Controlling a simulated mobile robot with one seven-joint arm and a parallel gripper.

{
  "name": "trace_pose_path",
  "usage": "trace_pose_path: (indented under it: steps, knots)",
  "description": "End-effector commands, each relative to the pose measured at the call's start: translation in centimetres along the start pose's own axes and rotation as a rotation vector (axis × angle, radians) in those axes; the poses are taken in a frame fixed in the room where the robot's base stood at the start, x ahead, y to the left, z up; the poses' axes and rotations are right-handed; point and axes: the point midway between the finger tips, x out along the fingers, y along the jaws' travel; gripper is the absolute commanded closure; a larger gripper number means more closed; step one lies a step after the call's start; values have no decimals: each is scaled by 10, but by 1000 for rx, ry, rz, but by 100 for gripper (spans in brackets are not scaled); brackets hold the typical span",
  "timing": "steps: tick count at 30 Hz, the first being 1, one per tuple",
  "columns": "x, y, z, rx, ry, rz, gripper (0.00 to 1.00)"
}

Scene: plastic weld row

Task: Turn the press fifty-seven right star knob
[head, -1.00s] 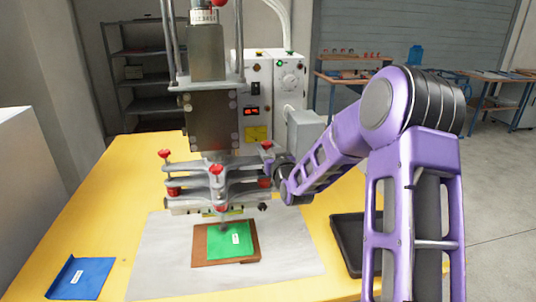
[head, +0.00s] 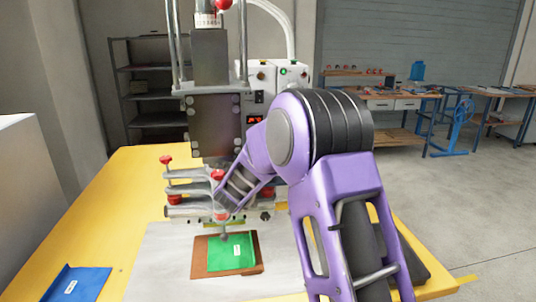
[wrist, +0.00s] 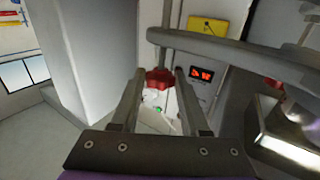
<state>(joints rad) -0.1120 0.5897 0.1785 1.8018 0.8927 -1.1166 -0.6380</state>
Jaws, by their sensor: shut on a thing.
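The press (head: 215,125) stands on the yellow table, with a grey clamp frame carrying red star knobs. The left star knob (head: 165,160) and the front star knob (head: 218,174) show in the head view. The right side of the frame and its right star knob are hidden behind my purple arm there. In the wrist view a red star knob (wrist: 159,77) sits between the fingertips of my gripper (wrist: 161,82), which is shut on it; by its place this is the right knob. My gripper's fingers are hidden in the head view.
A green sheet (head: 231,253) lies on a brown board (head: 201,265) below the press. A blue folder (head: 80,284) lies at the table's (head: 120,225) front left. The control box with a red display (wrist: 203,74) stands close behind the knob. A grey bar (wrist: 245,55) passes close by the fingers.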

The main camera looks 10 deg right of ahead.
Motion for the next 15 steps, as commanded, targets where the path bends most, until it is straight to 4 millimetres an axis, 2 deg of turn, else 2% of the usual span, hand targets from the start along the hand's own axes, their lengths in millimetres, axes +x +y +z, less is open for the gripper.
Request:
trace_pose_path:
  steps: [15]
  knots:
    - [0, -1, -1, 2, 3, 36, 100]
